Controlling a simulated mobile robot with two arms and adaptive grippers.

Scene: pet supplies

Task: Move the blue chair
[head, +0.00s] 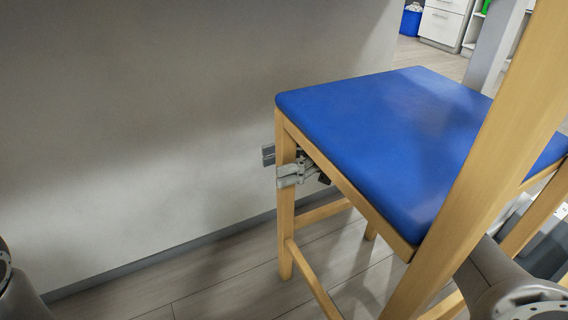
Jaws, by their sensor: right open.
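The blue chair (400,125) stands close to the wall, with a blue padded seat and light wooden legs and frame. Its tall wooden back post crosses the right side of the head view. My right gripper (279,167) is open just below the seat's left corner. Its fingers lie on either side of the chair's front leg (286,215), one partly hidden behind the leg. My right arm comes in from the lower right, and the chair hides much of it. Only a piece of my left arm shows at the lower left; its gripper is out of view.
A grey wall (140,130) with a dark baseboard runs along the left, near the chair. Grey plank floor (225,280) is bare in front of the wall. White drawers (441,24) and a blue bin (411,21) stand far behind the chair.

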